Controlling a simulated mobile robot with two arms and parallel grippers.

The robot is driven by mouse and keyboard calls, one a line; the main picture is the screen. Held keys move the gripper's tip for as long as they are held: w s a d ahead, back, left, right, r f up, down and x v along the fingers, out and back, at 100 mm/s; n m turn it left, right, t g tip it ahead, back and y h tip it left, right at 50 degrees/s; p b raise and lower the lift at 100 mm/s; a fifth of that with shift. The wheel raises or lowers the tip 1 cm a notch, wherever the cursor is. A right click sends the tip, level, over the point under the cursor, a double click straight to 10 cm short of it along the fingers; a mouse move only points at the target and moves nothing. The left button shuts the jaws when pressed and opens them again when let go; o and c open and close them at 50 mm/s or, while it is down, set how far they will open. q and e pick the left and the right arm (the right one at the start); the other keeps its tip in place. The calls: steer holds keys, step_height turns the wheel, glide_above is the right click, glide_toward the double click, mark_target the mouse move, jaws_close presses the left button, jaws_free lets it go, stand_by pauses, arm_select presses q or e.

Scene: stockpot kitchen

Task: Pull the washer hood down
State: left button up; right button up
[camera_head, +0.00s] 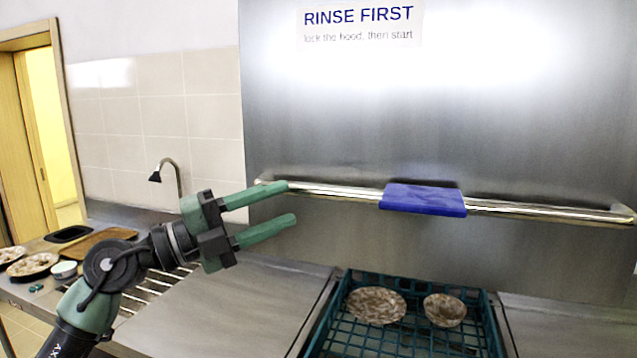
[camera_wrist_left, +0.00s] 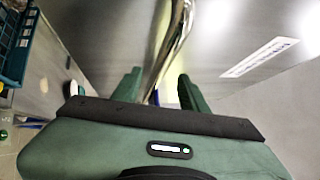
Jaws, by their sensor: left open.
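The washer hood (camera_head: 330,110) is a large brushed-steel front that stands raised above the rack. A long shiny bar handle (camera_head: 540,211) runs across its lower part, with a blue cloth (camera_head: 424,199) over its middle. My left gripper (camera_head: 291,202) is open near the handle's left end. Its upper finger overlaps the bar in the head view; its lower finger is below it. In the left wrist view the bar (camera_wrist_left: 176,40) runs between the two fingers (camera_wrist_left: 158,88), which stand apart from each other. Whether either finger touches the bar cannot be told. My right gripper is not in view.
A teal dish rack (camera_head: 345,335) with two patterned bowls (camera_head: 377,304) stands under the hood. Steel counter (camera_head: 240,305) lies clear to its left. At the far left are a brown tray (camera_head: 95,248), dishes and a tap (camera_head: 168,170). A sign (camera_head: 360,25) is on the hood.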

mark_target(308, 192)
arm_select(q)
steer(key=shift+d+r+m+g+y, duration=0.15)
steer(key=shift+r+m+g+y, duration=0.15)
steer(key=shift+r+m, duration=0.1)
steer(key=p+x, duration=0.3)
steer(key=x, duration=0.3)
steer(key=shift+d+r, duration=0.1)
steer(key=shift+r, duration=0.05)
steer(key=shift+w+d+p, duration=0.35)
steer(key=shift+d+p, duration=0.1)
steer(key=shift+d, duration=0.15)
jaws_close()
stand_by(0.5)
